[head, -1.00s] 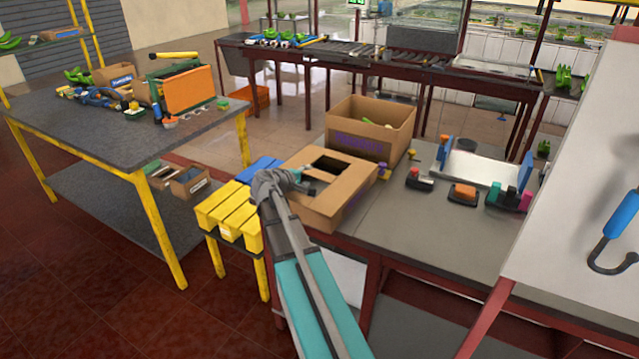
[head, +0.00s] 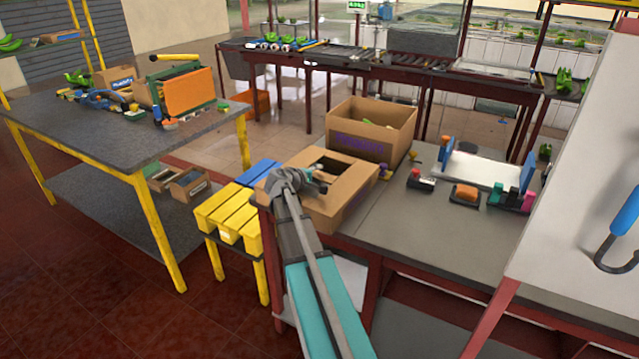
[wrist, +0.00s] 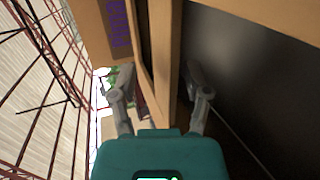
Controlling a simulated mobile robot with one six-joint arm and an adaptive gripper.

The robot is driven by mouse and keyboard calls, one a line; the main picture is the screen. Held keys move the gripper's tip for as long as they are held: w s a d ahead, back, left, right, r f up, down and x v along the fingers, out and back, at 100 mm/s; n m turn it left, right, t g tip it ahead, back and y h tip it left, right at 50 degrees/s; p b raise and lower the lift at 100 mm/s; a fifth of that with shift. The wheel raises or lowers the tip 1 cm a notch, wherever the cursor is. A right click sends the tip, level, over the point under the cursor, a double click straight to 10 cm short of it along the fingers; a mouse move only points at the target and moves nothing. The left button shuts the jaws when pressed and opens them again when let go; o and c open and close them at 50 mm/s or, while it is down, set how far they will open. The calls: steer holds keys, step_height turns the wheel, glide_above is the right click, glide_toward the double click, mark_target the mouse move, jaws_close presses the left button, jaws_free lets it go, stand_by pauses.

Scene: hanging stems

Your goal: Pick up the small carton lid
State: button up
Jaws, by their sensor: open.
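The small brown carton (head: 330,217) stands at the left end of the grey bench. The cardboard lid (head: 352,172) on its top has a square opening; I cannot tell whether the lid is a separate piece. In the wrist view my gripper (wrist: 160,82) is open, with one finger on each side of a cardboard strip (wrist: 166,60). I cannot tell whether the fingers touch it. A dark space lies to the right of the strip.
A larger open carton (head: 358,148) with purple print stands right behind. Yellow crates (head: 230,212) sit left of the bench. A red-and-black item (head: 421,181), an orange block (head: 465,193) and a white tray (head: 487,170) are to the right. The front bench top is clear.

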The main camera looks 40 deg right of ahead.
steer(key=shift+x, duration=0.95)
jaws_close()
